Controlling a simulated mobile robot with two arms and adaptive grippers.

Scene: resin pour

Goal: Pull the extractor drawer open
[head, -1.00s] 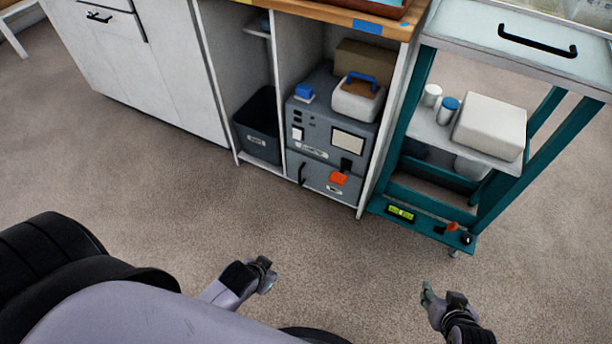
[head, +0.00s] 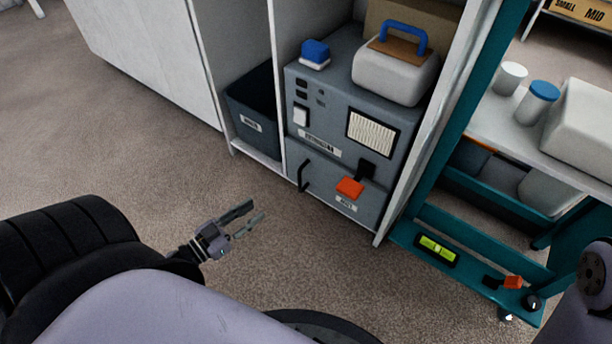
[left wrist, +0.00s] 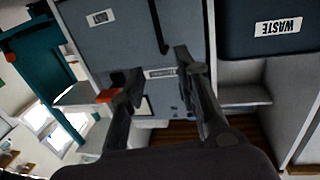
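The grey extractor (head: 330,95) stands in the cabinet's lower bay. Its drawer (head: 322,182) is the bottom front panel and looks shut. A black upright handle (head: 303,175) is at the drawer's left side, and an orange latch piece (head: 350,187) is at its right. My left gripper (head: 257,212) is open and empty, in front of and to the left of the drawer, apart from the handle. In the left wrist view the handle (left wrist: 160,25) appears upside down beyond the parted fingers (left wrist: 160,68). My right gripper is out of view.
A dark waste bin (head: 252,118) stands in the bay left of the extractor. A teal cart (head: 470,232) is close on the right. A white case with a blue handle (head: 395,75) sits on top. Carpet in front of the drawer is clear.

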